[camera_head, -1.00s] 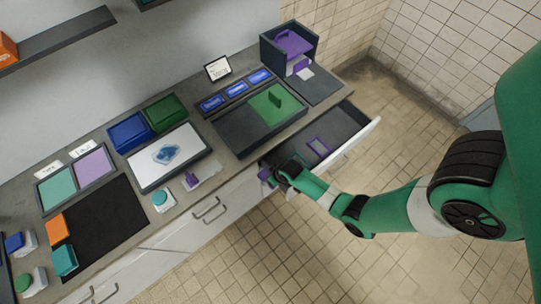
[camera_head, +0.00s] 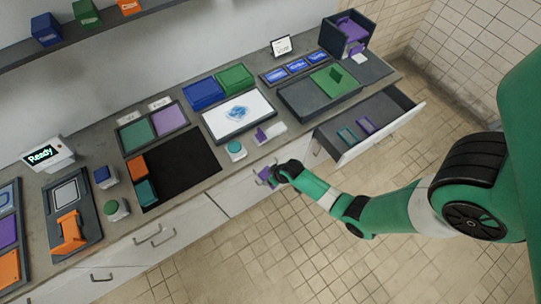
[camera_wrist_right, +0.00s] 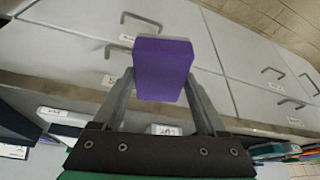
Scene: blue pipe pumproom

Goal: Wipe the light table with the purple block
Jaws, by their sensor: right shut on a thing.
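The light table (camera_head: 217,131) is a white lit panel in a dark frame on the counter, with a blue smear (camera_head: 237,113) on its middle. My right gripper (camera_head: 271,174) is in front of the counter's front edge, below and right of the light table. It is shut on the purple block (camera_head: 264,172). In the right wrist view the purple block (camera_wrist_right: 163,68) sits between the fingertips (camera_wrist_right: 160,88), with cabinet fronts behind it. The block is apart from the light table. My left gripper is not in view.
A white holder with a purple piece (camera_head: 268,133) and a teal button (camera_head: 236,149) stand near the light table's front. Blue and green bins (camera_head: 220,87) stand behind it. An open drawer (camera_head: 371,126) juts out at right. Cabinet handles (camera_head: 155,237) stick out below the counter.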

